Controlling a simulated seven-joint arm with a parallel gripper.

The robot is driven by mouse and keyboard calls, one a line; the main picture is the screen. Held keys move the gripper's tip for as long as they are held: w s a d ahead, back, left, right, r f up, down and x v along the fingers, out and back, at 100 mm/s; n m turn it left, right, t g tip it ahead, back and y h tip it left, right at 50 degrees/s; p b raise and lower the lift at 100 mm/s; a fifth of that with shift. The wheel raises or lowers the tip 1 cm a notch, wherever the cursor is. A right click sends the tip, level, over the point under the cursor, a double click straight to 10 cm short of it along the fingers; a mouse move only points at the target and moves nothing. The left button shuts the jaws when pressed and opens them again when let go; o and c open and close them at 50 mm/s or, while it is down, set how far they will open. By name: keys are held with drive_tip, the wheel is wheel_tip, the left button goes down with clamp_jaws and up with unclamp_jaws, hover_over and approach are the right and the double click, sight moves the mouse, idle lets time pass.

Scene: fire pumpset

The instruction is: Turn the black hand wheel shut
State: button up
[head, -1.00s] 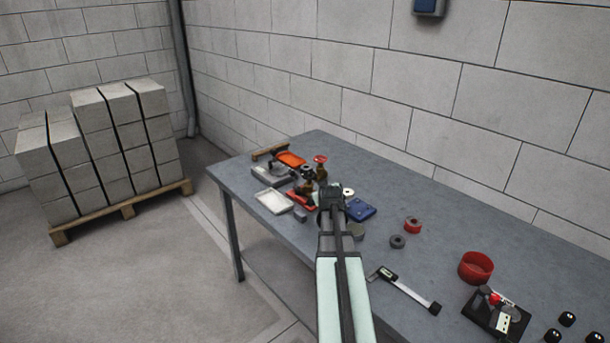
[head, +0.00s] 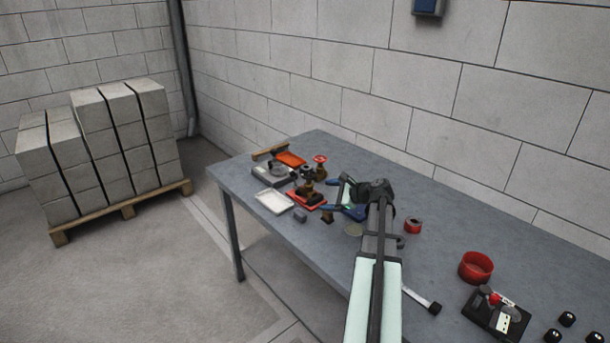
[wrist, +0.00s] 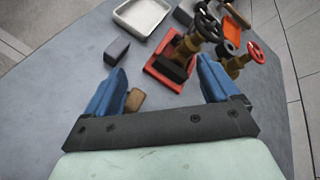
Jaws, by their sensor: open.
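The black hand wheel (head: 307,172) sits on top of a brass valve on a red base (head: 306,203) toward the table's far end. In the wrist view the black hand wheel (wrist: 208,24) is at the upper right, beyond the right finger. My gripper (head: 333,196) is to the right of the valve in the head view, with its blue fingers pointing left toward it. In the wrist view my gripper (wrist: 160,68) is open and empty, apart from the wheel. A second valve with a red hand wheel (wrist: 255,52) stands beside the first.
A white tray (wrist: 142,17), a grey block (wrist: 117,52) and an orange tray (head: 291,159) lie near the valves. A small brown piece (wrist: 134,99) lies near the left finger. A red bowl (head: 476,266) stands nearer on the table. The wall runs along the table's back.

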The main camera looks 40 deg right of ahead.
sight(310, 175)
drive_tip(key=w+d+m+t+y, duration=0.2)
drive_tip(key=d+m+t, duration=0.3)
drive_tip(key=d+m, duration=0.15)
drive_tip(key=shift+m, duration=0.35)
drive_tip(key=x, duration=1.4)
drive_tip(key=shift+a+r, duration=0.25)
drive_tip(key=shift+a, duration=0.05)
drive_tip(key=c, duration=1.1)
